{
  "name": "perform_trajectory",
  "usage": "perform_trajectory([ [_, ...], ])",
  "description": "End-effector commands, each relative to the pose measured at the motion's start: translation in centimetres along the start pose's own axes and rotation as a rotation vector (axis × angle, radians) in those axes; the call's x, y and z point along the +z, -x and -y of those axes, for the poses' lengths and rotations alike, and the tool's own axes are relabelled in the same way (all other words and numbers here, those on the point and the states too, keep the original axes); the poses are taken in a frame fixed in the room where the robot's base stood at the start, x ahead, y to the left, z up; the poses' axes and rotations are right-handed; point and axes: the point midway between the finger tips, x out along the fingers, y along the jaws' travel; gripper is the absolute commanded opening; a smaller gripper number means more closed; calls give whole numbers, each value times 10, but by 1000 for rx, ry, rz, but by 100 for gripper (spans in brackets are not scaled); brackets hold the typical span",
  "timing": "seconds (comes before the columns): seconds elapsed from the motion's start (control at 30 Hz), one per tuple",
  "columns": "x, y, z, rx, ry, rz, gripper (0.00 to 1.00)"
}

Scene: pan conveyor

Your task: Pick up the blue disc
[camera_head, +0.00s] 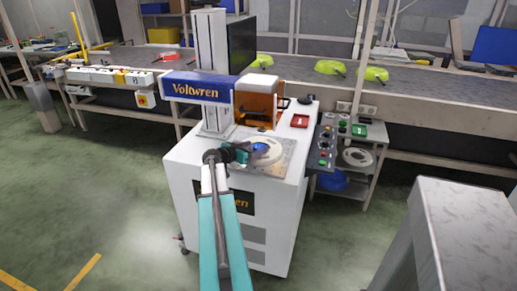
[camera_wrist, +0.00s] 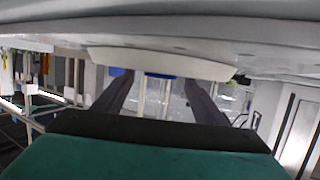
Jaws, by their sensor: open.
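My gripper (camera_head: 246,152) is at the left side of the holder, low over the plate. In the wrist view my gripper (camera_wrist: 158,82) shows two dark fingers spread apart, with nothing clearly held between them. The holder's cream edge (camera_wrist: 160,60) is ahead of the fingers, and a blue patch (camera_wrist: 158,75) shows between them. I cannot tell whether the fingers touch the disc.
The machine's column and blue Voltwren head (camera_head: 197,88) stand behind my gripper. An orange-brown housing (camera_head: 258,103) and a red item (camera_head: 300,120) are close by. A control panel (camera_head: 324,145) is at the right. A conveyor with green pans (camera_head: 330,67) runs behind.

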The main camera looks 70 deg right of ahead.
Motion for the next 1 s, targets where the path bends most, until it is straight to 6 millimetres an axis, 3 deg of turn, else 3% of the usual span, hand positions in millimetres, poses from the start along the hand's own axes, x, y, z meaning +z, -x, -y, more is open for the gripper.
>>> perform_trajectory([
  [0.23,0,-20,0,0,0,1,65],
  [0.8,2,-21,-1,2,-1,3,65],
  [1.0,1,-20,0,1,0,2,30],
])
